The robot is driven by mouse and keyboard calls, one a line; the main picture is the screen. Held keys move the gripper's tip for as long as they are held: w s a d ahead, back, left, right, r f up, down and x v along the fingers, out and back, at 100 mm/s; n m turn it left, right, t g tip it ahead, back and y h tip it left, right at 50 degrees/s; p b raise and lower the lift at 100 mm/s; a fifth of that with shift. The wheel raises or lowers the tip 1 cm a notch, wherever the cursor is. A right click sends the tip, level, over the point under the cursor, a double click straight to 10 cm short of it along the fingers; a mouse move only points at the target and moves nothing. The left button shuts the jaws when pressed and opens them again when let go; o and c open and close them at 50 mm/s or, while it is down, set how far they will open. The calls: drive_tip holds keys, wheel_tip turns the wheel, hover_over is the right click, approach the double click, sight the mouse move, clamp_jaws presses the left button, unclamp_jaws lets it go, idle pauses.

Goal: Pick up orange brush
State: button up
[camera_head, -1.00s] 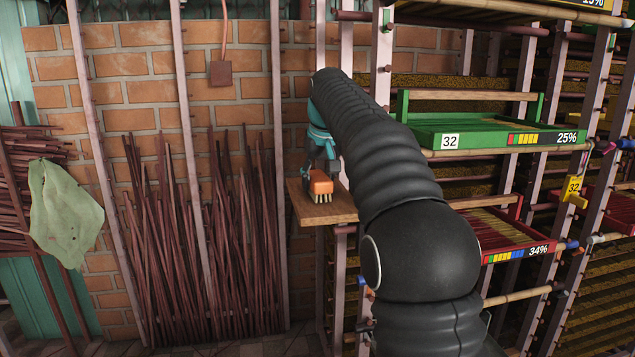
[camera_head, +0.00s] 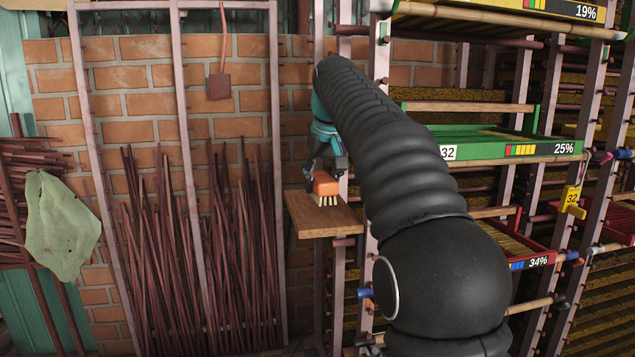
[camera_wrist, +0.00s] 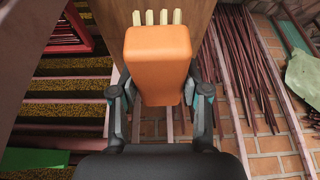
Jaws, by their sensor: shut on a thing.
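The orange brush (camera_head: 325,187) has a block-shaped orange body and pale bristles that point down in the head view. My gripper (camera_head: 325,172) is shut on it, and the brush hangs above the small wooden shelf (camera_head: 322,222), with its bristles close to the shelf's surface. In the wrist view the brush (camera_wrist: 157,62) sits between the two dark fingers of my gripper (camera_wrist: 158,98), its pale bristles at the far end. My arm hides part of the rack beside the shelf.
A rack with a green tray (camera_head: 500,151) and a red tray (camera_head: 535,262) stands right of my arm. Thin dark red sticks (camera_head: 190,260) lean on the brick wall (camera_head: 130,105) at left. A green cloth (camera_head: 60,225) hangs at far left.

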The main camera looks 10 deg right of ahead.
drive_tip(key=s+b, duration=0.2)
drive_tip(key=s, duration=1.1)
drive_tip(key=shift+s+d, duration=0.25)
drive_tip(key=shift+d, duration=0.1)
